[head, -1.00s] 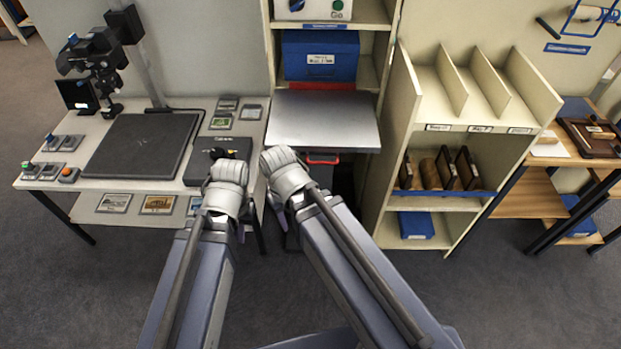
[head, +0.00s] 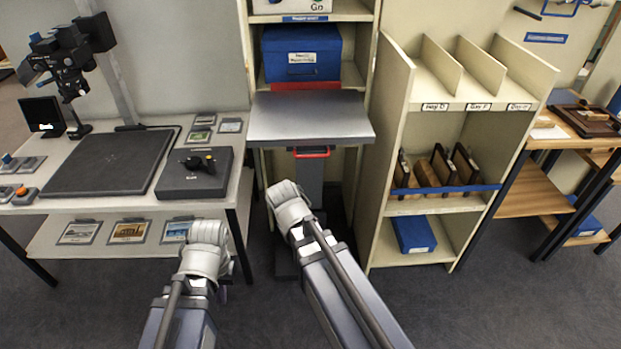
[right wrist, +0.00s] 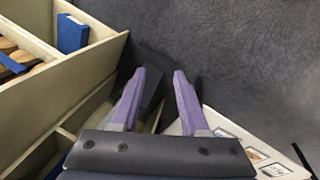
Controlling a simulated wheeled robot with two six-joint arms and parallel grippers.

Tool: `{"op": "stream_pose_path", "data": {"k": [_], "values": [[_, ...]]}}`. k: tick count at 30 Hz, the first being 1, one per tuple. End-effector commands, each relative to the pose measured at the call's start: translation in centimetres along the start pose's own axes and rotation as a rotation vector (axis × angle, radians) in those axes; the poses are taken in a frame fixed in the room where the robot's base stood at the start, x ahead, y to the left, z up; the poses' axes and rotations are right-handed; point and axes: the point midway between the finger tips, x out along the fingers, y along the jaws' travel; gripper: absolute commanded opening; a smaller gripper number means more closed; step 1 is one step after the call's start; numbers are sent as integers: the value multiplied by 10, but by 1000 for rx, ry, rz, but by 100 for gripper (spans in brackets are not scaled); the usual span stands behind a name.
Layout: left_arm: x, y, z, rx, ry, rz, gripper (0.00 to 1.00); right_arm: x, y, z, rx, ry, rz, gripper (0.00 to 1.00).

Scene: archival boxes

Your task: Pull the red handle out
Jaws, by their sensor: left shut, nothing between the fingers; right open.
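The red handle (head: 312,152) is a small loop on the front of a grey column, just under the front edge of a metal shelf plate (head: 308,120) in the head view. My right wrist is below and a little left of the handle, apart from it. My right gripper (right wrist: 158,88) is open and empty in the right wrist view, over the floor beside a cream shelf unit. My left gripper (head: 222,292) is lower left, in front of the desk, shut and empty; its fingers are mostly hidden behind the wrist. Neither gripper touches the handle.
A blue box (head: 301,53) sits on the shelf above the plate, behind a red strip (head: 305,87). A desk (head: 120,205) with a copy stand is at left. A cream divider shelf (head: 395,150) stands close on the right. Grey floor (head: 440,310) is free in front.

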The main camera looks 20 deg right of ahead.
Motion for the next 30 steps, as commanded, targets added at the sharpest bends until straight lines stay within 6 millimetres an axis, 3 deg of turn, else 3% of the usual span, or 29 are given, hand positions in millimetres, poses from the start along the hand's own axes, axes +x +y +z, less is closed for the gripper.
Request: {"op": "stream_pose_path", "data": {"k": [1,2,5,8,12,18,24,30], "values": [[27,3,-2,0,0,0,0,26,7,-10,-13,9,62,45],[34,3,-2,0,0,0,0,32,14,-16,-27,15,111,45],[42,4,-2,0,0,0,0,30,40,-39,-88,38,290,45],[44,4,-2,0,0,0,0,14,59,-63,-159,59,471,45],[43,4,-2,0,0,0,0,-26,75,-101,-265,94,737,45],[43,4,-2,0,0,0,0,-86,77,-142,-376,136,1042,45],[43,4,-2,0,0,0,0,-114,73,-157,-417,151,1172,45],[43,4,-2,0,0,0,0,-116,73,-158,-420,152,1183,45]]}}
